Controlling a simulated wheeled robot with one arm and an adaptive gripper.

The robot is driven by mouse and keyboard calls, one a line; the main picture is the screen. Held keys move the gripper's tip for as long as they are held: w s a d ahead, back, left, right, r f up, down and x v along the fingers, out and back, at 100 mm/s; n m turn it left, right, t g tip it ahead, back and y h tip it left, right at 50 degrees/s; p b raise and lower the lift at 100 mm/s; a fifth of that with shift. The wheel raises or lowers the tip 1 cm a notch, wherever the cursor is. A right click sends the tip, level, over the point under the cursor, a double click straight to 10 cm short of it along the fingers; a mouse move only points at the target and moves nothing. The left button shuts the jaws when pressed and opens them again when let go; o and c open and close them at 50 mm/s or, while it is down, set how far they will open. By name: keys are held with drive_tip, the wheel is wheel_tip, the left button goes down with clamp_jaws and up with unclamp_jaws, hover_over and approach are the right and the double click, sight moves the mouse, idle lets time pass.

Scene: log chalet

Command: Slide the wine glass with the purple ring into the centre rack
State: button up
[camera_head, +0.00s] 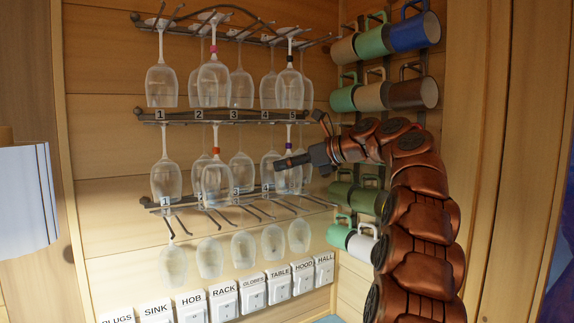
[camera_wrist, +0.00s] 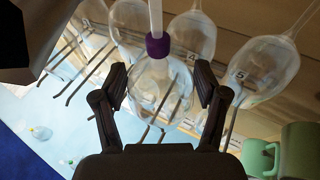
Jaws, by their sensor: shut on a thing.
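The wine glass with the purple ring (camera_head: 288,180) hangs upside down, its stem reaching up to the right end of the centre rack (camera_head: 182,119). In the wrist view the purple ring (camera_wrist: 157,45) sits on the stem, above the clear bowl (camera_wrist: 155,88). My gripper (camera_head: 281,164) comes in from the right at this glass. In the wrist view its two fingers (camera_wrist: 160,88) lie on either side of the bowl, holding it. The foot is out of the wrist view, and I cannot tell whether it sits between the rack's rods.
Other glasses hang behind, including one with an orange ring (camera_head: 215,151) to the left. The upper rack (camera_head: 250,17) and lower rack (camera_head: 150,204) also hold glasses. Mugs (camera_head: 415,32) hang close on the right wall. Labelled switches (camera_head: 224,300) line the wall below.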

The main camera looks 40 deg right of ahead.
drive_tip(key=o, duration=1)
drive_tip(key=shift+c, duration=0.2)
drive_tip(key=v, duration=0.7)
idle(4.4)
drive_tip(key=shift+s+d, duration=0.1)
idle(0.3)
drive_tip(key=s+d, duration=0.6)
drive_tip(key=s, duration=0.7)
drive_tip(key=shift+r, duration=0.5)
